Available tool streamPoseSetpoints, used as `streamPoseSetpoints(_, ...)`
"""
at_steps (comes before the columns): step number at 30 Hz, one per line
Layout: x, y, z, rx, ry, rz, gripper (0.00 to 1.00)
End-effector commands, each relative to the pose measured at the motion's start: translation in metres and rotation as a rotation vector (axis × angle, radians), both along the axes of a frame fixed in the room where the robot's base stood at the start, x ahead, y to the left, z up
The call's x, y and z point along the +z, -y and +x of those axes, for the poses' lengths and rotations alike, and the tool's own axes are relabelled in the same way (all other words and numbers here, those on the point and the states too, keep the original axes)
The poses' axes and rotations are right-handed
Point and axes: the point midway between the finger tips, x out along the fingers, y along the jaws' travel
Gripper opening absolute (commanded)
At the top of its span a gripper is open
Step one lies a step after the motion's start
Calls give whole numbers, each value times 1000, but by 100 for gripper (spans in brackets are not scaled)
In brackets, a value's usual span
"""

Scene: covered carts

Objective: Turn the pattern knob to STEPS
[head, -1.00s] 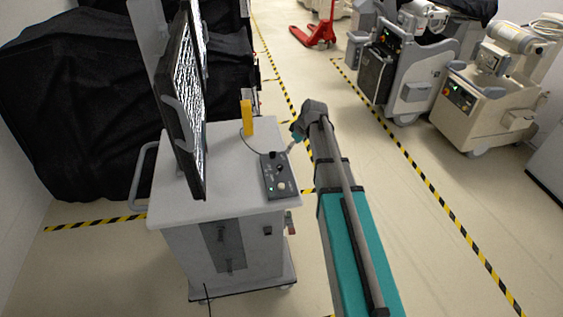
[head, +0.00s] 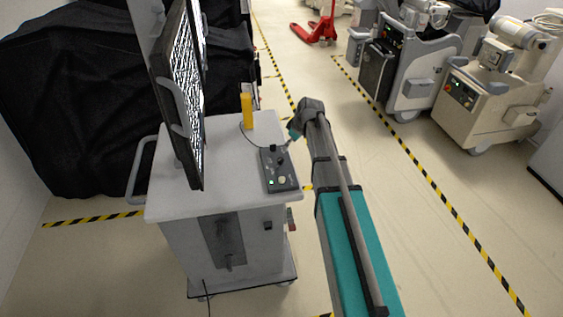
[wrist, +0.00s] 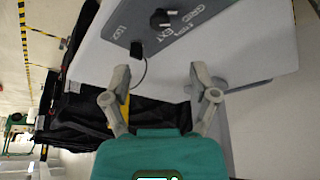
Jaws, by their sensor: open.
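The grey control box (head: 280,171) lies on the right edge of the cart top in the head view, with small controls too small to read there. In the wrist view the box (wrist: 218,32) is at the top, cut off by the frame. It carries a black knob (wrist: 160,18) with a pale mark; printed labels around it seem to include GRID and EXT. No STEPS label is clearly legible. My gripper (wrist: 160,72) is open and empty, its fingers apart below the knob in the picture and not touching it. In the head view my gripper (head: 291,137) is beside the box's far right end.
A screen (head: 183,95) stands on the left of the cart top (head: 222,190). A yellow object (head: 247,110) with a cable stands behind the box. Black covers (head: 90,110) hang behind. Other carts (head: 487,95) stand right, across open floor.

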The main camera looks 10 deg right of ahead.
Motion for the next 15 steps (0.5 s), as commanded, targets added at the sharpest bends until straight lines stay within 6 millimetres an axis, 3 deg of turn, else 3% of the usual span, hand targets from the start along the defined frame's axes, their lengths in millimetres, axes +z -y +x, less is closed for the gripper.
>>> streamPoseSetpoints(15, -45, -11, 12, -1, 0, 0, 76)
